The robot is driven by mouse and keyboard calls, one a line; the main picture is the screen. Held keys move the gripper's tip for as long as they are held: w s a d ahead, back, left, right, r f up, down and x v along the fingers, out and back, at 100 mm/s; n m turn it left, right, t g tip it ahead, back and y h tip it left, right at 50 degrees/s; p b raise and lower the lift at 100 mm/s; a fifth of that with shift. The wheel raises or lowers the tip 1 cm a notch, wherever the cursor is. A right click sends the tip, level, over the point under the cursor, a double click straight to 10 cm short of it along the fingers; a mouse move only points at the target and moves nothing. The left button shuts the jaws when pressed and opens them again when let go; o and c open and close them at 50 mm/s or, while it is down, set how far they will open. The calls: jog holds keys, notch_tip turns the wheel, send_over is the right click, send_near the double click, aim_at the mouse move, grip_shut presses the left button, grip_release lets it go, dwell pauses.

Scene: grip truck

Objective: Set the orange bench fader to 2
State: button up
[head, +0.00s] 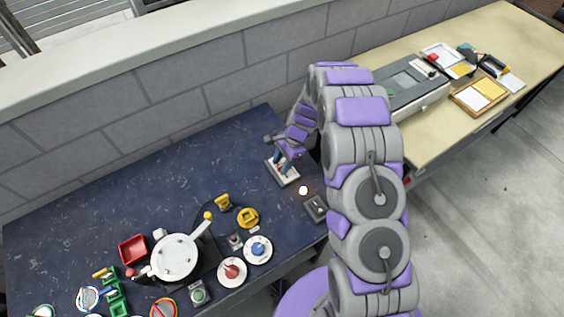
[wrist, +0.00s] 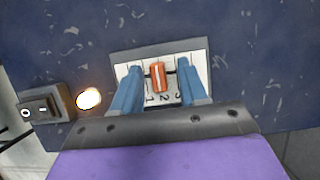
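The orange fader knob (wrist: 158,76) stands on a pale grey scale plate (wrist: 202,45) in the wrist view. The digits 1, 2 and 3 show below it; the knob appears near the 2, slightly to its left, but its exact setting is hard to tell at this angle. My gripper (wrist: 159,67) is open, with one blue finger on each side of the knob and a gap visible on both sides. In the head view my gripper (head: 283,162) is over the plate (head: 289,179) and hides the knob.
A glowing lamp (wrist: 88,98) and a rocker switch box (wrist: 45,104) sit left of the plate. The head view shows a dark blue bench (head: 190,160) with a white pan (head: 175,257), saucers and small items at front left. A grey block wall (head: 170,100) stands behind.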

jog(key=shift+w+d+r, duration=0.1)
jog(key=shift+d+r, duration=0.05)
jog(key=p+v, duration=0.2)
jog(key=v, duration=1.4)
jog(key=shift+r+p, duration=0.3)
jog(key=shift+r, duration=0.15)
jog(key=shift+w, duration=0.1)
